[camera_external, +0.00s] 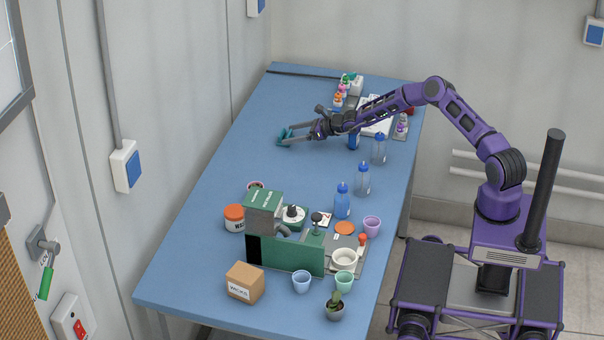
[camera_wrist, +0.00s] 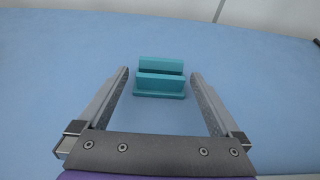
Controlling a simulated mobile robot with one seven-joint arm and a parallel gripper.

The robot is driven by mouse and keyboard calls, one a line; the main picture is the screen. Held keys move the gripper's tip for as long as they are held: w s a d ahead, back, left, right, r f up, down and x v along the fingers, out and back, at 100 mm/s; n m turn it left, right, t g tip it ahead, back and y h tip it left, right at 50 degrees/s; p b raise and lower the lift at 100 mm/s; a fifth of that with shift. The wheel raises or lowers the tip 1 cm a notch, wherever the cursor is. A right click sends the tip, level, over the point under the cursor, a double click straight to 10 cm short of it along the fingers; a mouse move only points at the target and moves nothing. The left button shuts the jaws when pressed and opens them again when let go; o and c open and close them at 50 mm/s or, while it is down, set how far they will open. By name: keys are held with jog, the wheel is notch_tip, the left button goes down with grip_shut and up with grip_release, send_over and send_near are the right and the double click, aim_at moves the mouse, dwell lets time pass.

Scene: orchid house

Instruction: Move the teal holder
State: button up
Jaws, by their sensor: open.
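The teal holder (camera_wrist: 160,88) is a small block with two upright walls and a slot between them, on a flat base. It stands upright on the blue table (camera_wrist: 50,60). In the external view the holder (camera_external: 284,135) is toward the far left part of the table. My gripper (camera_wrist: 160,75) is open, with one finger on each side of the holder. There is a gap between each finger and the holder. In the external view my gripper (camera_external: 289,134) is low at the holder, and its fingers partly hide it.
Blue bottles (camera_external: 363,180) stand along the right side of the table. A green machine (camera_external: 290,250), a cardboard box (camera_external: 245,282) and several small pots (camera_external: 302,281) fill the near end. Racks with colourful items (camera_external: 342,92) stand at the far end. The table's left middle is clear.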

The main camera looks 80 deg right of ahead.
aim_at(277, 176)
jog(key=shift+w+f, duration=0.1)
jog(key=shift+w, duration=0.1)
jog(key=shift+c, duration=0.3)
jog(key=c, duration=1.5)
jog(key=shift+a+p, duration=0.3)
jog(key=shift+a, duration=9.65)
jog(key=o, duration=1.6)
jog(key=shift+c, duration=0.2)
jog(key=shift+s, duration=0.1)
